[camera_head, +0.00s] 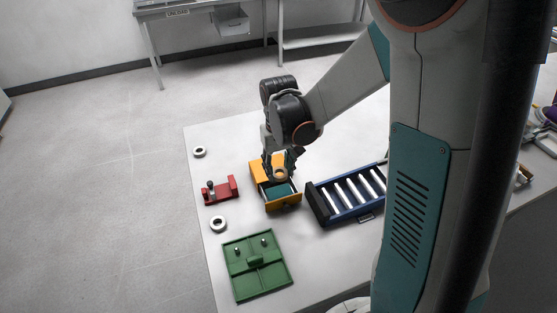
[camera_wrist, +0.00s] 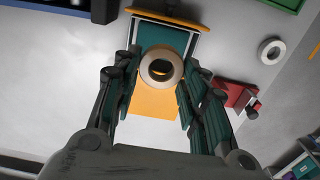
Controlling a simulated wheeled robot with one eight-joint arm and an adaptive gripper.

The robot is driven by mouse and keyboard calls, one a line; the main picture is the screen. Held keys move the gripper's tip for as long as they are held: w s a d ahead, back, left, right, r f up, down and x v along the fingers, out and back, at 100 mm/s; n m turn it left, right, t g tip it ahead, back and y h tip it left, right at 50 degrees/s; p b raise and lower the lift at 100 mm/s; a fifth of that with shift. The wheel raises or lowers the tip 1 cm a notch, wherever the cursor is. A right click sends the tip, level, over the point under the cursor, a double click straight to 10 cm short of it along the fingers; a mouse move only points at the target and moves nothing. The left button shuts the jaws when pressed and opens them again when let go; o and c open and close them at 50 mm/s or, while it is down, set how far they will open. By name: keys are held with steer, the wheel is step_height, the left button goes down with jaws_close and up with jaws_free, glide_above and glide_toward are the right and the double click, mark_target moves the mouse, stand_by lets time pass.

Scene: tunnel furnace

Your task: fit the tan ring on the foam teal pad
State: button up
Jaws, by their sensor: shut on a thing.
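The tan ring (camera_head: 280,176) is held between the fingers of my gripper (camera_head: 279,168), over the orange box. In the wrist view the ring (camera_wrist: 147,69) lies flat-on between the two fingertips of my gripper (camera_wrist: 161,73), its hole visible. The teal pad (camera_head: 277,191) lies in the open front part of the orange box. In the wrist view the pad (camera_wrist: 160,34) shows just beyond the ring, which overlaps its edge in the picture. I cannot tell whether the ring touches the pad.
The orange furnace box (camera_head: 257,170) stands on the white table. A blue roller conveyor (camera_head: 345,194) is close on its right. A red fixture (camera_head: 221,191), two pale rings (camera_head: 218,224) (camera_head: 199,152) and a green tray (camera_head: 237,289) are on the left and front.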

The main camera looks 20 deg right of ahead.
steer(key=shift+f+b, duration=1.35)
steer(key=shift+f, duration=0.75)
steer(key=shift+f+b, duration=1.1)
stand_by(0.9)
steer(key=o, duration=1.5)
steer(key=shift+r, duration=0.1)
step_height(320, 180, up, 7)
steer(key=p, duration=0.4)
steer(key=shift+p, duration=0.35)
stand_by(0.4)
